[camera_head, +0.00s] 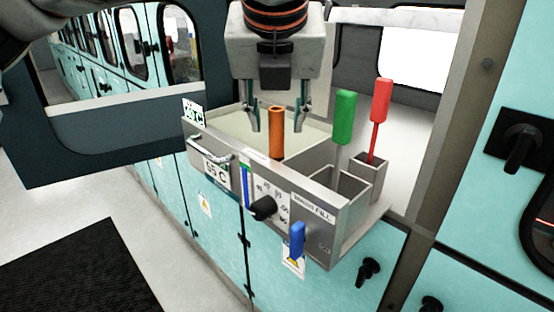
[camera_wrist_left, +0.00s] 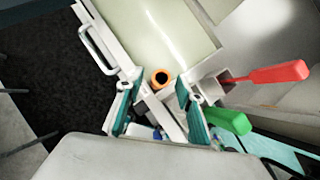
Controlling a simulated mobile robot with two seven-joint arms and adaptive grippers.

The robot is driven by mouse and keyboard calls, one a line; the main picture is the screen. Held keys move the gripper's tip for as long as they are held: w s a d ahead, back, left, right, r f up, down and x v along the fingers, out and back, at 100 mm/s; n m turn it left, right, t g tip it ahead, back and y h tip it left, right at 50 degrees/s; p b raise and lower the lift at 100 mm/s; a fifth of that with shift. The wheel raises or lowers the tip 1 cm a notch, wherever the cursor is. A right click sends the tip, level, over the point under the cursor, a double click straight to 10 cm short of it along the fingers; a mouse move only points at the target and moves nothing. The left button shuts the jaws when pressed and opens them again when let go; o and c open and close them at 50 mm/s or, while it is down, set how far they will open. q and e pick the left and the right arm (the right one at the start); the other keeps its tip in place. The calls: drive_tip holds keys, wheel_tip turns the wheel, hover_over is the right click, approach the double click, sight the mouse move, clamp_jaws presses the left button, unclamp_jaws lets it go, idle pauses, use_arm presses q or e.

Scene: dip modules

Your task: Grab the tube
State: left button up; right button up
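The orange tube (camera_head: 276,134) stands upright at the front wall of a grey bath unit (camera_head: 330,205) marked 55 C. In the left wrist view the tube (camera_wrist_left: 160,77) shows as an orange ring with a dark opening. My left gripper (camera_head: 277,122) points down with its two teal fingers spread, one on each side of the tube in the picture. In the left wrist view its fingers (camera_wrist_left: 158,88) are apart, and the tube shows between their tips. I cannot tell whether either finger touches it. My right gripper is not in view.
A green-handled tool (camera_head: 344,115) and a red-handled tool (camera_head: 380,100) stand in metal holders to the right of the tube. A black knob (camera_head: 263,208) and a blue lever (camera_head: 297,240) stick out of the unit's front. The pale bath basin (camera_head: 235,125) lies behind the front wall.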

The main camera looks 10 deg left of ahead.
use_arm(q)
drive_tip(key=shift+w+a+f, duration=0.1)
drive_tip(key=shift+w+f, duration=0.25)
drive_tip(key=shift+f, duration=0.15)
drive_tip(key=shift+w+f, duration=0.2)
drive_tip(key=shift+f, duration=0.15)
clamp_jaws()
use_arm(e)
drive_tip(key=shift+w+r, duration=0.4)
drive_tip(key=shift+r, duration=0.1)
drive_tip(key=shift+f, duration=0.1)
